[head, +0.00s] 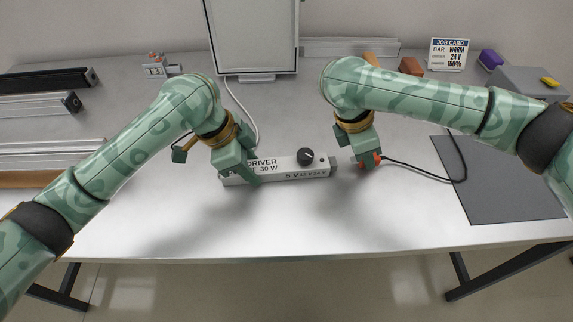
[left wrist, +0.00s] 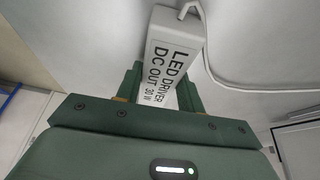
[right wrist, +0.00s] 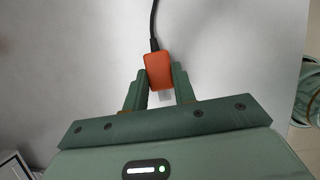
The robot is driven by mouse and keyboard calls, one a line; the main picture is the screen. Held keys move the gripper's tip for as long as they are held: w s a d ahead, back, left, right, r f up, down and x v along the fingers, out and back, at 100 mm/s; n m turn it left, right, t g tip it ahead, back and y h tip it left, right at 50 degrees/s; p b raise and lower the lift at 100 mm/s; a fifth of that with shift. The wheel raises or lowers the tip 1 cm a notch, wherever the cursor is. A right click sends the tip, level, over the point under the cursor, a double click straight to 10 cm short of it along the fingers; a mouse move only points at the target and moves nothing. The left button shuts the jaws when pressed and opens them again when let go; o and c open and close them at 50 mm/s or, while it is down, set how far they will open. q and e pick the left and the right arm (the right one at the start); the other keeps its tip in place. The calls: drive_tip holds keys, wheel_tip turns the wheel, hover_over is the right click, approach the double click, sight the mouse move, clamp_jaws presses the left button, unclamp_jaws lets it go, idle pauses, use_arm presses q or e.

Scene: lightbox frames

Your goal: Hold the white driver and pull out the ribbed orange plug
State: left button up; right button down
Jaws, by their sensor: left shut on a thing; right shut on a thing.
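The white driver (head: 290,173) lies on the table in the middle of the head view, with a black knob on top. My left gripper (head: 240,175) is shut around its left part; the left wrist view shows the printed driver body (left wrist: 174,55) between the fingers. My right gripper (head: 368,164) is shut on the orange plug (head: 376,157), to the right of the driver. In the right wrist view the orange plug (right wrist: 158,69) sits between the fingers, with a pale tip showing. A gap shows between plug and driver. The plug's ribs are too small to make out.
A black cable (head: 420,172) runs right from the plug toward a grey mat (head: 495,190). A white cord (head: 240,108) runs from the driver's left end past a white panel (head: 254,40). Metal profiles (head: 40,130) lie at left. The front middle of the table is clear.

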drive_tip(key=shift+r, duration=1.7)
use_arm(q)
drive_tip(key=o, duration=1.2)
drive_tip(key=v, duration=1.1)
drive_tip(key=shift+a+r, duration=0.15)
drive_tip(key=shift+r, duration=0.25)
